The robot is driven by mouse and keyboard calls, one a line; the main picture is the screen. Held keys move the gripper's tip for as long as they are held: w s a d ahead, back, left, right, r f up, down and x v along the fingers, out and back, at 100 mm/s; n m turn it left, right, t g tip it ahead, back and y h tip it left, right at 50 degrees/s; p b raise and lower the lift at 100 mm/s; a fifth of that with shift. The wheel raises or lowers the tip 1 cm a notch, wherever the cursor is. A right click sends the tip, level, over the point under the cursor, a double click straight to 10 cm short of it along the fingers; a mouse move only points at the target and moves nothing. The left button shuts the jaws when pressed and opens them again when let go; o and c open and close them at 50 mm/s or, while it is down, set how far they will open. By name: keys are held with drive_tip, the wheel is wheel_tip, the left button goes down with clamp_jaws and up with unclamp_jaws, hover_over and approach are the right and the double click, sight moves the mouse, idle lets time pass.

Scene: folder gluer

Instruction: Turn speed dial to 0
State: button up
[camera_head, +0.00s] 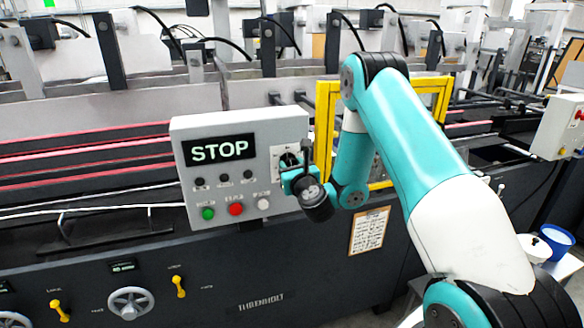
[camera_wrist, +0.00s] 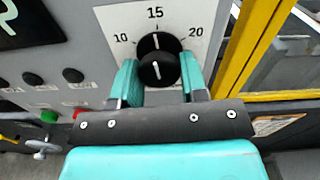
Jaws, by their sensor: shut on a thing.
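The speed dial (camera_wrist: 158,68) is a black round knob with a white pointer line, on a white scale plate (camera_wrist: 195,18). The numbers 10, 15 and 20 show on the plate, and the pointer is near 15. The 0 mark is not visible. My gripper (camera_wrist: 158,75) has its two teal fingers on either side of the dial, shut on it. In the head view my gripper (camera_head: 290,172) is at the right side of the grey control box (camera_head: 240,125), and mostly hides the dial.
The box display (camera_head: 219,150) reads STOP. Below it are several black knobs, a green button (camera_head: 208,213), a red button (camera_head: 236,209) and a white button (camera_head: 264,204). A yellow frame (camera_head: 326,120) stands close at the right of the box.

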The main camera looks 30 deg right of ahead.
drive_tip(key=n+p, duration=0.4)
drive_tip(key=n, duration=1.8)
drive_tip(key=shift+r+n, duration=0.15)
drive_tip(key=shift+n, duration=0.15)
idle(0.4)
drive_tip(key=o, duration=0.9)
drive_tip(key=shift+s, duration=0.1)
